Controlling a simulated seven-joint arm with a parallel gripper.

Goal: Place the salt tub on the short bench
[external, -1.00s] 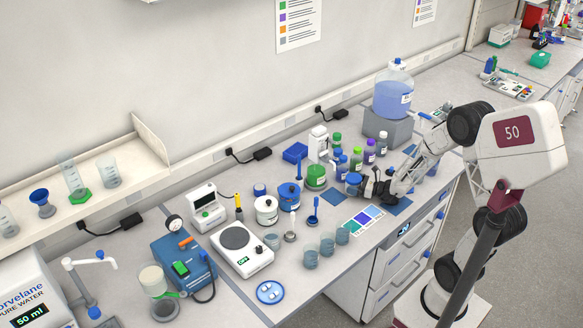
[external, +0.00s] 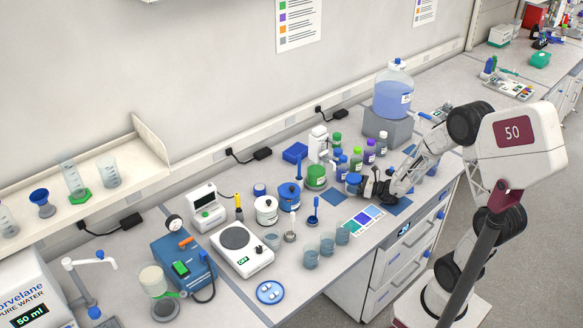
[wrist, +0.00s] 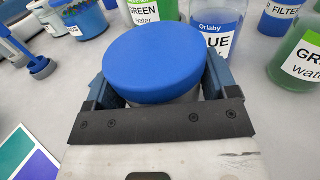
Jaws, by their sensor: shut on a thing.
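A tub with a wide blue lid (wrist: 153,62) sits between the jaws of my gripper in the wrist view. Its label is hidden, so I cannot read whether it says salt. In the external view the same tub (external: 353,183) stands on the near bench, left of the blue mat. My gripper (external: 367,187) reaches it from the right and is shut on it. I cannot tell whether its base touches the bench. A second bench (external: 459,67) is at the upper right; I cannot tell if it is the short one.
Labelled bottles (wrist: 216,24) stand close beyond the tub. A big blue carboy (external: 393,97) stands behind my arm.

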